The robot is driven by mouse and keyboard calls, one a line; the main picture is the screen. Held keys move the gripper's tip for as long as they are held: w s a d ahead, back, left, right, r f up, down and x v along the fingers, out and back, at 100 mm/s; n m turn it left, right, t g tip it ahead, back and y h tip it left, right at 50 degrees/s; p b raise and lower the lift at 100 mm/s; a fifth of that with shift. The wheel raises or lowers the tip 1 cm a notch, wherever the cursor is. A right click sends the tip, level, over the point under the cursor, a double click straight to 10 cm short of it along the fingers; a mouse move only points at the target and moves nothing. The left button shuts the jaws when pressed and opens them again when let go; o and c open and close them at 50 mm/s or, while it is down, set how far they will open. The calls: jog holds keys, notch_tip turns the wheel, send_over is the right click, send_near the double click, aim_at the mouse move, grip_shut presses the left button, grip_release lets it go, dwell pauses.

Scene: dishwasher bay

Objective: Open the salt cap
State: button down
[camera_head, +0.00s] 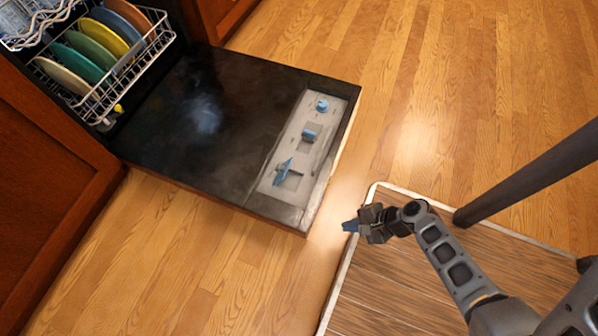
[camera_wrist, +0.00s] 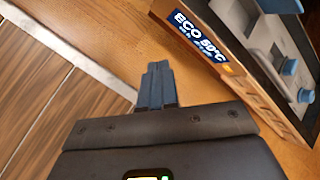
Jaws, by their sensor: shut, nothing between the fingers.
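The dishwasher door (camera_head: 215,115) lies folded down flat. A grey panel (camera_head: 270,187) on its right part carries three blue parts. A small round blue knob (camera_head: 322,104) is at the far end. A blue piece (camera_head: 308,135) sits in the middle, and a larger blue flap (camera_head: 284,172) stands tilted up at the near end. I cannot tell which is the salt cap. My gripper (camera_head: 349,226) is shut and empty, just right of the door's near corner and apart from the panel. Its blue-grey fingers (camera_wrist: 157,70) are together in the wrist view, with the panel (camera_wrist: 262,42) at upper right.
The lower rack (camera_head: 105,95) holds several coloured plates. A label reading ECO 50°C (camera_wrist: 197,38) is on the door's edge. A wood-topped, pale-edged platform (camera_head: 400,290) lies under my arm. Cabinets (camera_head: 45,190) flank the dishwasher. Wooden floor (camera_head: 450,80) is clear beyond.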

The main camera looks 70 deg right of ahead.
jog(key=w+d+m+t, duration=0.3)
jog(key=w+d+m, duration=0.1)
jog(key=m, duration=0.2)
jog(key=m+t+b, duration=0.3)
jog(key=m+t, duration=0.1)
send_near(287, 170)
jog(key=shift+h, duration=0.4)
jog(key=f, duration=0.1)
jog(key=w+f, duration=0.1)
jog(key=f, duration=0.1)
jog(key=w+f, duration=0.1)
jog(key=f, duration=0.1)
jog(key=shift+a+f, duration=0.1)
jog(key=shift+a, duration=0.05)
jog(key=w, duration=0.1)
jog(key=w+r, duration=0.1)
jog(key=w, duration=0.1)
jog(key=shift+w+a+r, duration=0.1)
jog(key=shift+w+r, duration=0.15)
jog(key=shift+r, duration=0.15)
jog(key=shift+w+r, duration=0.15)
jog(key=shift+w, duration=0.05)
jog(key=shift+r, duration=0.1)
jog(key=shift+w+r+p, duration=0.1)
jog(key=shift+r+p, duration=0.05)
jog(key=shift+p, duration=0.15)
jog(key=shift+w+g+p, duration=0.1)
jog(key=shift+g+p, duration=0.25)
jog(key=shift+g, duration=0.05)
